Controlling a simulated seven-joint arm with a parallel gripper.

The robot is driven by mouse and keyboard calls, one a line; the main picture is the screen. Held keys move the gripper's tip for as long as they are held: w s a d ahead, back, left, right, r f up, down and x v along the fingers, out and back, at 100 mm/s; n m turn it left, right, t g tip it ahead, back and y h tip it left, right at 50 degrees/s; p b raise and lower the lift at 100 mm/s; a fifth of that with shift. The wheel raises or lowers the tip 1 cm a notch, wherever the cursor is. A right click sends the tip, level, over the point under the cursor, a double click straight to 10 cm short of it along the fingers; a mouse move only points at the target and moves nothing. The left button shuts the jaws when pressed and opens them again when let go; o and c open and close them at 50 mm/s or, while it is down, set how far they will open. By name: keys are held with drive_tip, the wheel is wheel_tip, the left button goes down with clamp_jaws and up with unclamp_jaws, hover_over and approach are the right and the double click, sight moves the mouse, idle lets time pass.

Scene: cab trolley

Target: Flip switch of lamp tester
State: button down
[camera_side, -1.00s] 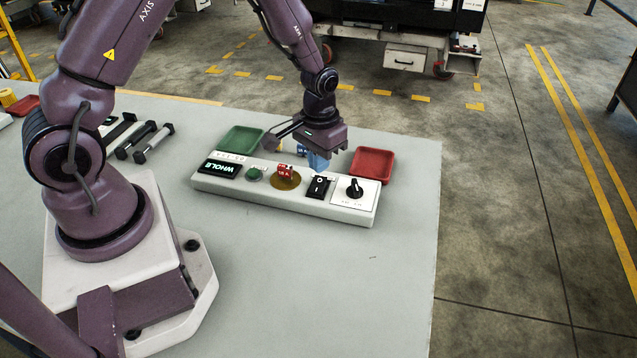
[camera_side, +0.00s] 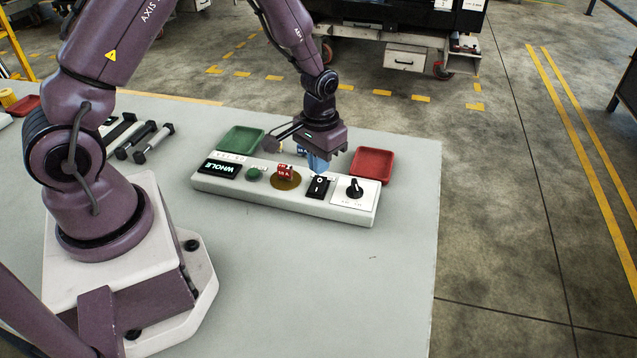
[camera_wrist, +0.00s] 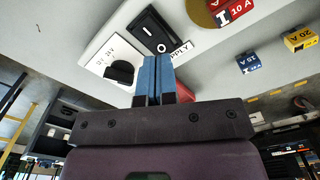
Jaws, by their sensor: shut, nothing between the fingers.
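The lamp tester (camera_side: 285,196) is a long white box on the grey table. Its black rocker switch (camera_side: 318,187), marked O and I, sits toward the right end, between a gold disc (camera_side: 286,181) and a black rotary knob (camera_side: 355,187). My gripper (camera_side: 318,168) is shut and empty, its blue fingertips pointing down just behind the switch. In the wrist view the gripper (camera_wrist: 154,62) has its fingertips close to the O end of the switch (camera_wrist: 154,30). I cannot tell whether they touch it.
A red fuse (camera_side: 285,172) marked 10 A sits on the disc. A lit display (camera_side: 221,168) and green button (camera_side: 254,174) are at the left. A green tray (camera_side: 241,139) and red tray (camera_side: 372,164) stand behind the tester. The table in front is clear.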

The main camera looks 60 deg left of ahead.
sight(319, 182)
drive_tip(key=shift+f, duration=1.45)
idle(0.6)
drive_tip(key=shift+r, duration=3.55)
drive_tip(key=s+d+r+m+t, duration=0.1)
drive_tip(key=s+d+r+t, duration=0.1)
drive_tip(key=s+r, duration=0.6)
drive_tip(key=s+d+r+m+t, duration=0.2)
drive_tip(key=s+r, duration=0.7)
drive_tip(key=r, duration=0.6)
drive_tip(key=shift+d+t, duration=0.8)
drive_tip(key=shift+d, duration=0.2)
